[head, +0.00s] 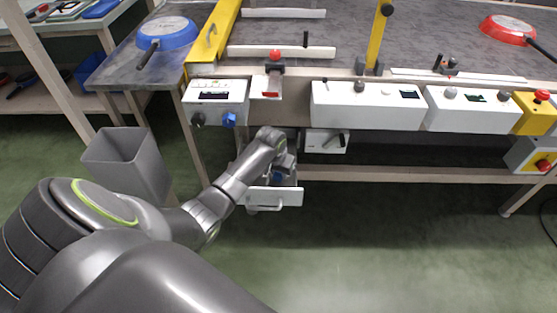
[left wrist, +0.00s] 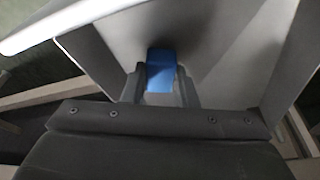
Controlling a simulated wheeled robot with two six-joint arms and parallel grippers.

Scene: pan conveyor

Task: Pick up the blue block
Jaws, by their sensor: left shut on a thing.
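The blue block (left wrist: 160,72) shows in the left wrist view between the two fingers of my left gripper (left wrist: 160,88). The fingers are shut on it. The drawer's grey walls and floor (left wrist: 215,60) surround the block in the left wrist view. I cannot tell whether the block touches the drawer floor. My right gripper is not in view.
Control boxes (head: 365,106) line the bench's front edge above the drawer. A grey bin (head: 125,165) stands to the left. A blue pan (head: 168,33) and a red pan (head: 508,29) lie on top. The green floor in front of the bench is clear.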

